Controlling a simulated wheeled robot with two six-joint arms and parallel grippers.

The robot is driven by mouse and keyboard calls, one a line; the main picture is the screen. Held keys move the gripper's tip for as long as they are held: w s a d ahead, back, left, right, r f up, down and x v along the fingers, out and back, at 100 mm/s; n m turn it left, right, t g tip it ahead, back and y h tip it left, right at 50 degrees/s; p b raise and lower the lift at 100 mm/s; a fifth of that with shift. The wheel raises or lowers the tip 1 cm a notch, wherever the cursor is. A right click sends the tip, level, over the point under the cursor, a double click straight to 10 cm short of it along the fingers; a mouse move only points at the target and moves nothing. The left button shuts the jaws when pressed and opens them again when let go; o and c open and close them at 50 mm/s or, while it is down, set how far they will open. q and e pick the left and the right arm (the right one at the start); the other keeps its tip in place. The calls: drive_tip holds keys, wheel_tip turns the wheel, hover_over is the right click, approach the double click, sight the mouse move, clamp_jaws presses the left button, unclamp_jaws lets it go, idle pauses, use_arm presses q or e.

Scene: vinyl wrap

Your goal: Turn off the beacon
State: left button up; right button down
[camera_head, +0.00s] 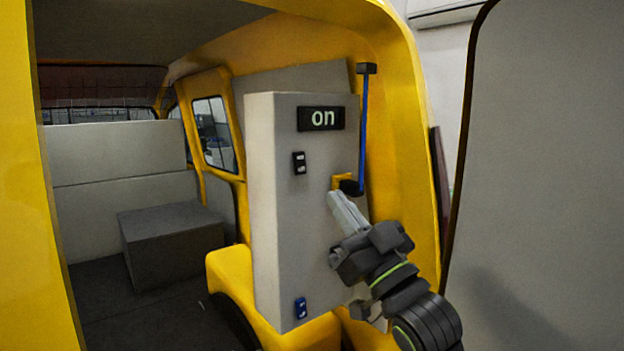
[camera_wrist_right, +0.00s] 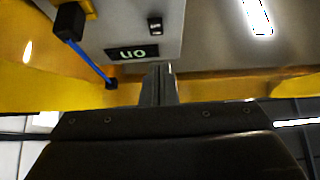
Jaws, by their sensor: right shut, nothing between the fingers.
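A grey box (camera_head: 290,210) stands inside the yellow van. Its dark display (camera_head: 321,118) reads "on", and it shows upside down in the right wrist view (camera_wrist_right: 131,53). Below the display is a small black switch (camera_head: 299,163), also in the right wrist view (camera_wrist_right: 155,28). A blue switch (camera_head: 300,308) sits near the box's bottom. A blue lever (camera_head: 364,125) with dark ends rises from a yellow mount on the box's right side. My right gripper (camera_head: 333,197) is shut and empty, in front of the box below the lever's base; contact cannot be told. My left gripper is out of view.
The yellow van frame (camera_head: 425,130) borders the box on the right, and a grey door panel (camera_head: 545,170) fills the far right. A grey block (camera_head: 175,240) stands inside on the left. Room is free left of the box.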

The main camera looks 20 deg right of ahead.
sight(299, 168)
drive_tip(key=w, duration=0.2)
drive_tip(key=w+a+r+p, duration=0.1)
drive_tip(key=w, duration=0.1)
drive_tip(key=w+a, duration=0.1)
drive_tip(key=w, duration=0.1)
drive_tip(key=shift+w+a+r+p, duration=0.25)
drive_tip(key=shift+w+r+p, duration=0.15)
